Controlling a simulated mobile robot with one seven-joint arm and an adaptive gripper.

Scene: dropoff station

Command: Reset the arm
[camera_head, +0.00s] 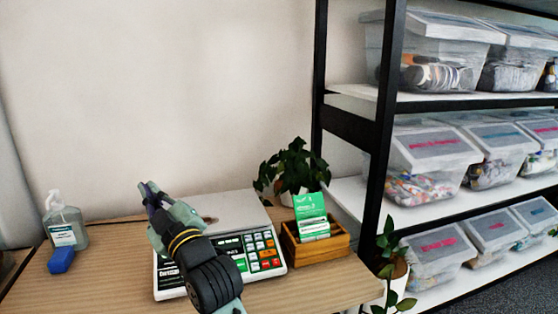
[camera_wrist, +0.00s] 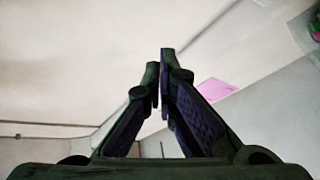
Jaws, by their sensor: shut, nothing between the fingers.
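My gripper (camera_head: 149,190) is in the middle left of the head view, raised in front of a weighing scale (camera_head: 262,262) on the table. Its fingers point up and to the left. In the wrist view my gripper (camera_wrist: 159,62) has its two fingertips close together, with nothing held between them. My arm hides part of the scale's plate and left side.
The wooden table (camera_head: 110,285) also holds a sanitizer bottle (camera_head: 66,222), a blue object (camera_head: 61,260), a wooden box (camera_head: 316,247) with green packets and a potted plant (camera_head: 291,166). A black-framed shelf (camera_head: 381,140) with several lidded bins stands at right.

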